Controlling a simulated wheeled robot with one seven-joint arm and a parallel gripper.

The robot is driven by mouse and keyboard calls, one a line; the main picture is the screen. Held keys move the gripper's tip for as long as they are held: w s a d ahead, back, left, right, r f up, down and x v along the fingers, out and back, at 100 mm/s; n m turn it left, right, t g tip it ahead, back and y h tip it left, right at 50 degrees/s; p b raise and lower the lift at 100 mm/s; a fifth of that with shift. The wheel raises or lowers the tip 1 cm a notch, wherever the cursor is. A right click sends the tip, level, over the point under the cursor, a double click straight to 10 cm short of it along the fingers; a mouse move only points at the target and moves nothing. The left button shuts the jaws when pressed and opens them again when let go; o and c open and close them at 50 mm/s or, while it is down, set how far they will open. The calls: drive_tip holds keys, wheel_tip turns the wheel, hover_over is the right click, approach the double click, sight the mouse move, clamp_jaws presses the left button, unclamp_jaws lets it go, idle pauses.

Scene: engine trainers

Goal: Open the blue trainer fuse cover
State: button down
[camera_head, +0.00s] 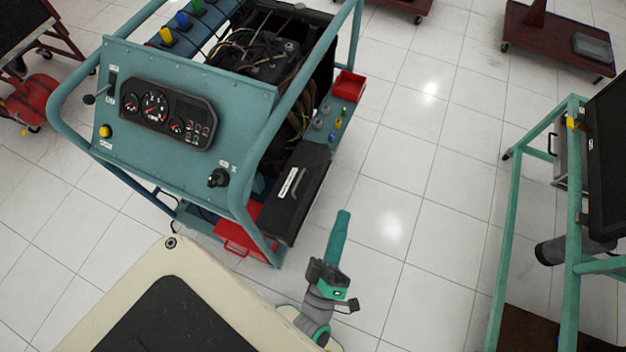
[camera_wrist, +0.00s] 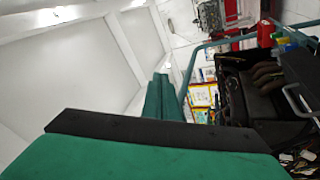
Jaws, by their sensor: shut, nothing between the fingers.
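The blue trainer (camera_head: 180,70) stands at the upper left of the head view, with a gauge panel on its sloped face. A black box cover with a white label (camera_head: 300,187), which I take to be the fuse cover, is on its right side and looks closed. My gripper (camera_head: 343,214) is shut and empty, to the right of and below the cover in the picture, apart from it. In the wrist view the green fingers (camera_wrist: 162,80) lie together, and a dark box with a metal handle (camera_wrist: 292,100) shows at the right edge; I cannot tell whether it is the cover.
A red tray (camera_head: 238,235) is under the trainer's front, and a red bin (camera_head: 349,85) is at its back right. A green-framed stand with a screen (camera_head: 607,150) is at the right. The tiled floor (camera_head: 400,180) between them is clear.

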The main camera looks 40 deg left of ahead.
drive_tip(key=w+a+f+n+g+y, duration=0.35)
drive_tip(key=a+n+g+y, duration=0.3)
drive_tip(key=n, duration=0.65)
drive_tip(key=w+a+f+n+g+y, duration=0.2)
drive_tip(key=w+a+n+g+y, duration=0.35)
drive_tip(key=n, duration=0.85)
drive_tip(key=w+d+f+n+g+h, duration=0.3)
drive_tip(key=f+n+g+h, duration=0.1)
drive_tip(key=f+n+g, duration=0.25)
drive_tip(key=w+d+f+n+g+h, duration=0.3)
drive_tip(key=w+f+n+g+h, duration=0.1)
drive_tip(key=f+n+g, duration=0.25)
hover_over(312, 190)
drive_tip(key=shift+f+t, duration=0.4)
drive_tip(key=shift+f, duration=1.2)
drive_tip(key=shift+w, duration=0.1)
